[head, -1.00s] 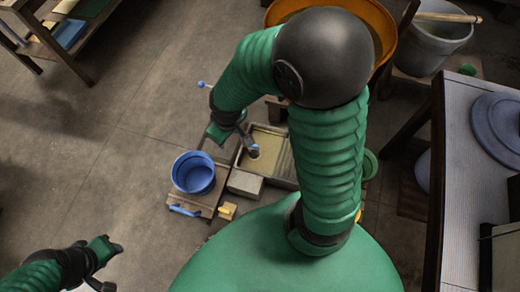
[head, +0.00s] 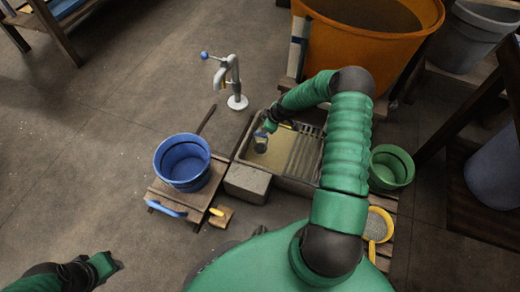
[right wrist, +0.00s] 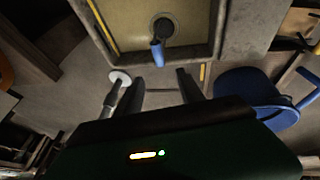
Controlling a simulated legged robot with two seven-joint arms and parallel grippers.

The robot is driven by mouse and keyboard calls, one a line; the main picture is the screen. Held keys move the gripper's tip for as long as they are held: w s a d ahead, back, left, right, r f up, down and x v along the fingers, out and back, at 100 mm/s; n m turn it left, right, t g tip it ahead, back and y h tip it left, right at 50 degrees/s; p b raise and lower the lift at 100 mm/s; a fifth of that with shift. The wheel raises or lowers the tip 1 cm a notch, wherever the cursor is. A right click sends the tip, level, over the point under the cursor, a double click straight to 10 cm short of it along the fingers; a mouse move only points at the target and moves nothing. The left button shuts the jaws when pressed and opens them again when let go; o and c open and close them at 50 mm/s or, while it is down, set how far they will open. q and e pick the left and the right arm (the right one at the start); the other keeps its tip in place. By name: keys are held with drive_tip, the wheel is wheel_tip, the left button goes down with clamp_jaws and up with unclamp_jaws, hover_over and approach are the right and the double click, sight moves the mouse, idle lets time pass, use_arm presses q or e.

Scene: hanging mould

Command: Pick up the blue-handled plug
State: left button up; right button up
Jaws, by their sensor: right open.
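The plug (right wrist: 163,28) is a dark round disc with a blue handle (right wrist: 157,53), and it sits in the sink basin (right wrist: 116,47). In the head view the plug (head: 261,142) shows small, in the yellowish basin (head: 240,146), partly behind my right gripper (head: 268,127). In the right wrist view my right gripper (right wrist: 161,84) is open and empty, its two fingers apart. The blue handle lies just beyond the fingertips, roughly between them, not between the jaws. My left gripper (head: 108,265) is at the lower left, far from the sink; its jaws are unclear.
A white tap with a blue knob (head: 231,80) stands behind the basin. A blue bucket (head: 183,162) sits left on a wooden board, beside a stone block (head: 247,184). A green bucket (head: 392,166) stands right, a large orange tub (head: 345,55) behind. The left floor is clear.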

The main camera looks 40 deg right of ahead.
drive_tip(key=b+x, duration=0.1)
drive_tip(key=x, duration=0.4)
drive_tip(key=s+d+b+x, duration=0.1)
drive_tip(key=x, duration=0.1)
drive_tip(key=shift+w+d+f+b, duration=0.1)
drive_tip(key=shift+f+b, duration=0.25)
drive_tip(key=shift+f, duration=0.05)
drive_tip(key=b+x, duration=0.4)
drive_tip(key=b, duration=0.1)
drive_tip(key=shift+s+a+f, duration=0.25)
drive_tip(key=shift+a+f, duration=0.05)
drive_tip(key=shift+f, duration=0.05)
drive_tip(key=shift+w+d, duration=0.1)
drive_tip(key=shift+d, duration=0.1)
drive_tip(key=shift+c, duration=0.4)
drive_tip(key=shift+a+r, duration=0.1)
drive_tip(key=shift+r, duration=0.05)
drive_tip(key=c, duration=0.7)
use_arm(q)
wheel_tip(320, 180, down, 8)
drive_tip(key=d, duration=0.1)
use_arm(e)
clamp_jaws()
use_arm(q)
drive_tip(key=shift+f, duration=0.15)
